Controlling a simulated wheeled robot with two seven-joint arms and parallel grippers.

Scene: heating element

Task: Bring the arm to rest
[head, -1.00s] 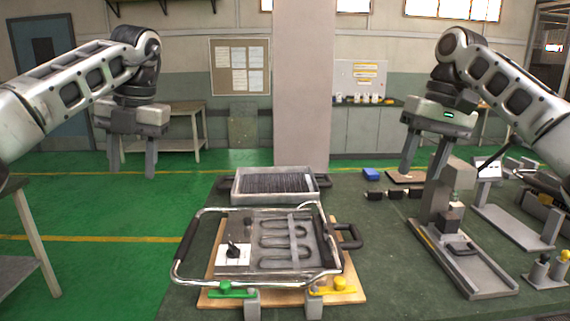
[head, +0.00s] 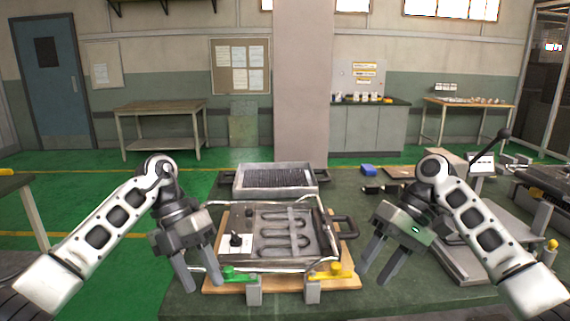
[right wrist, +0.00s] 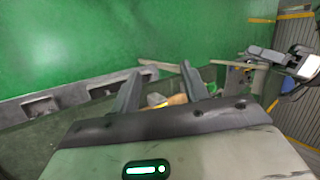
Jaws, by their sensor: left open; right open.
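My left gripper (head: 200,274) is open and empty, pointing down at the left front of the heating element assembly. My right gripper (head: 372,266) is open and empty, to the right of the assembly and tilted down to the left. Its two fingers also show apart in the right wrist view (right wrist: 160,84), with nothing between them. The heating element (head: 284,230) lies in a metal tray on a wooden board (head: 277,283). The left gripper covers part of the assembly's left side.
A tray with dark slats (head: 275,181) stands behind the assembly. A green clamp (head: 238,273) and a yellow clamp (head: 333,272) sit at the board's front edge. A grey fixture (head: 462,258) stands partly behind my right arm.

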